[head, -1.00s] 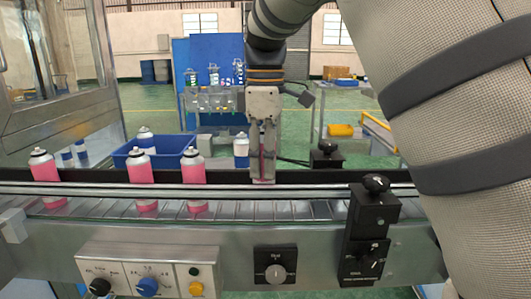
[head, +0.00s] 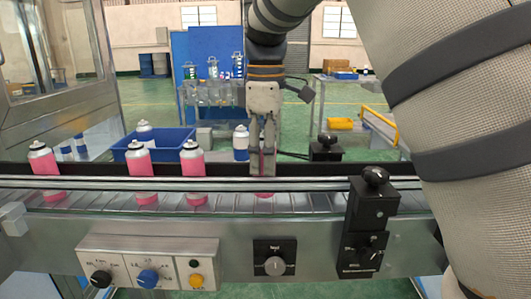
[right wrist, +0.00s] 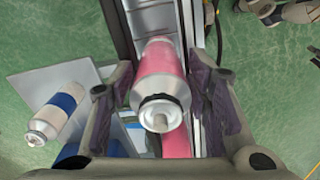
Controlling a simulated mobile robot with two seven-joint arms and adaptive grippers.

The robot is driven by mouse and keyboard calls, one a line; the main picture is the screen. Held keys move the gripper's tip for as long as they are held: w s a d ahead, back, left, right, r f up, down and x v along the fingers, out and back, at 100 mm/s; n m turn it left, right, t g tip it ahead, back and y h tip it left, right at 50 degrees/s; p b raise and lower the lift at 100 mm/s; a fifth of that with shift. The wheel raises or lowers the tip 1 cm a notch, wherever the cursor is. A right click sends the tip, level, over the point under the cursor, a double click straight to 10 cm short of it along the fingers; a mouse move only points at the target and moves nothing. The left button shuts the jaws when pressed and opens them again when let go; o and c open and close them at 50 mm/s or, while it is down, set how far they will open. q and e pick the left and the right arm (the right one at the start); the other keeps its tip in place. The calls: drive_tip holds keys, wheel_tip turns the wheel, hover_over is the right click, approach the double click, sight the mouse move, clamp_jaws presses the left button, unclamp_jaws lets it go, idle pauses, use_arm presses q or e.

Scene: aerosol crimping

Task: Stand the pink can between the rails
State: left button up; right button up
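My right gripper (head: 262,172) points down over the conveyor, its fingers on both sides of a pink can (right wrist: 162,62). In the head view, the fingers hide most of this can; a bit of pink shows below the front rail (head: 120,183). The can looks upright between the rails; I cannot tell whether its base touches the belt. My left gripper is not in view.
Three pink cans (head: 43,162) (head: 138,162) (head: 192,162) stand between the rails to the left. Behind the conveyor are a blue bin (head: 172,140) and a blue-and-white can (head: 241,146). A black knobbed post (head: 372,205) stands at the front right.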

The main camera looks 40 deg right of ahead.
drive_tip(key=shift+o, duration=0.4)
drive_tip(key=shift+r, duration=0.1)
wheel_tip(320, 180, up, 12)
drive_tip(key=shift+f, duration=0.1)
idle(0.4)
